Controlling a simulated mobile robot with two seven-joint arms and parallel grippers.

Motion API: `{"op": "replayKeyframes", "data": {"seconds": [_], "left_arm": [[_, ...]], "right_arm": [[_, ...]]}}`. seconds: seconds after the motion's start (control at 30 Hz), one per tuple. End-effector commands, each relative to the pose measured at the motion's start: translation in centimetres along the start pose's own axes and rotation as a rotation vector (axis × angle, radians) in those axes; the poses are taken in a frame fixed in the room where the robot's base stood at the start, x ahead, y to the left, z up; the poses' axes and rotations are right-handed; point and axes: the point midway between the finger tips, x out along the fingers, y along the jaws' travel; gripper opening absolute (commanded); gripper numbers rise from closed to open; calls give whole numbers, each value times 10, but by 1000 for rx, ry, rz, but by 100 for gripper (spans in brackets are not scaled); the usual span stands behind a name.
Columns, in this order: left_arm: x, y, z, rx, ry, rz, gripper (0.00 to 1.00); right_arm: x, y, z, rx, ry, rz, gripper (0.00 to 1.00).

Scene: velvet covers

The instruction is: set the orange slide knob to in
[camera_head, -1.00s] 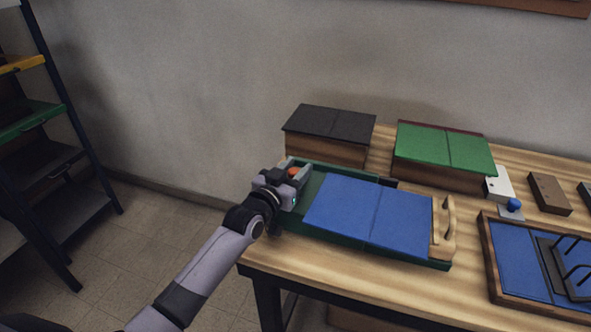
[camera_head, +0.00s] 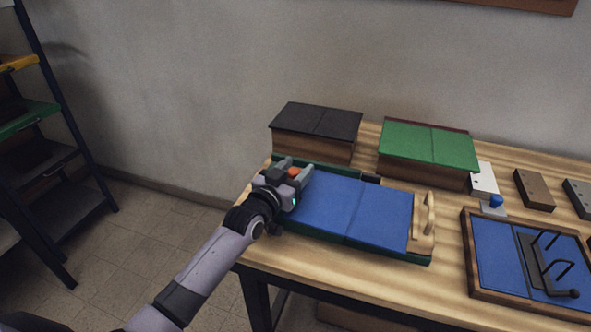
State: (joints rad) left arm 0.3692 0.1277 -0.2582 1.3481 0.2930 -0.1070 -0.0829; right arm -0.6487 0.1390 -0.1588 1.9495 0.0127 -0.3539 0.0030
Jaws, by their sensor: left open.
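The orange slide knob (camera_head: 294,171) shows as a small orange patch at the left end of a dark green tray (camera_head: 430,261) with a blue two-part panel (camera_head: 370,212). My left gripper (camera_head: 297,169) is over that end of the tray, close to the panel's left edge. Its jaws are open, with one finger on each side of the knob. Whether they touch the knob I cannot tell. The gripper hides the lower part of the knob and the tray around it. My right gripper is not in view.
A pale wooden handle (camera_head: 424,226) stands at the tray's right end. Behind are a black-topped box (camera_head: 316,122) and a green-topped box (camera_head: 428,147). To the right are a blue knob (camera_head: 496,201) and a wood-framed blue tray (camera_head: 467,255). The table's front strip is clear.

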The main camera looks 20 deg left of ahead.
Motion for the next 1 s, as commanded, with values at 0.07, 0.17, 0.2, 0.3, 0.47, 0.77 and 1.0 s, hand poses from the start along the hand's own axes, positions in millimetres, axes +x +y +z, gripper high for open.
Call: {"op": "replayKeyframes", "data": {"seconds": [0.07,0.17,0.2,0.3,0.47,0.77,1.0], "left_arm": [[0,0,0,0,-1,-1,61],[0,0,0,0,-1,-1,61],[0,-1,0,0,-1,-1,61],[0,-1,0,0,-1,-1,61],[-8,-1,0,0,0,-1,61],[-46,-1,1,0,-1,-1,61],[-68,0,1,0,-1,-1,61]], "right_arm": [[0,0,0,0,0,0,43],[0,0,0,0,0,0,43],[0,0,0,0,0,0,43],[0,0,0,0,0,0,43],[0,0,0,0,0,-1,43],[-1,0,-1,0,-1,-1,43],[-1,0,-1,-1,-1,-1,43]]}}
